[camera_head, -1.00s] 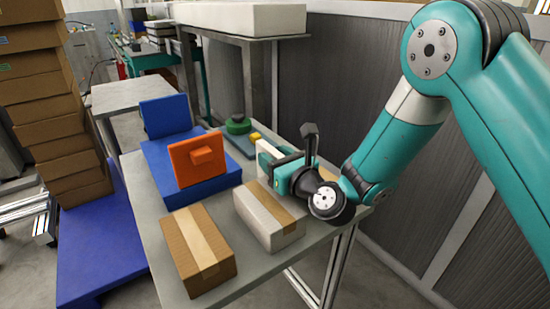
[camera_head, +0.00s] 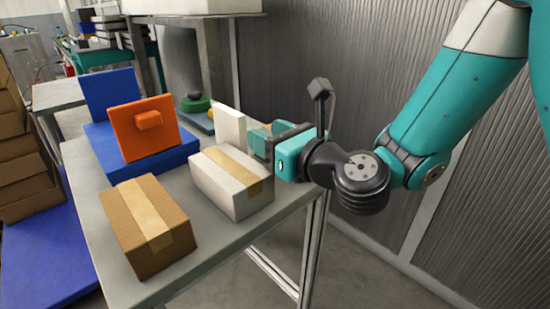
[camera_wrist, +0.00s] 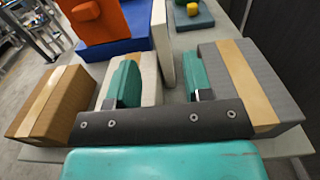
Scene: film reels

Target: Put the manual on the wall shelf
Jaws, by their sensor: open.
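A thin white upright slab (camera_head: 230,128), which may be the manual, stands on the grey table (camera_head: 210,228) behind a white taped box. I see no title or print on it. In the wrist view the slab (camera_wrist: 162,40) stands on edge ahead, in line with the space between the fingers. My gripper (camera_head: 262,143) is open and empty, just right of the slab in the head view. Its two teal fingers (camera_wrist: 160,66) are apart in the wrist view. I cannot tell the exact gap to the slab. A raised shelf (camera_head: 200,17) at the back carries a long white block.
A white taped box (camera_head: 232,182) and a brown taped box (camera_head: 146,225) stand near the front edge. An orange panel (camera_head: 142,128) stands by a blue block (camera_head: 160,160). A green round piece (camera_head: 195,103) lies behind. A grey strapped box (camera_wrist: 240,85) is right of the fingers.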

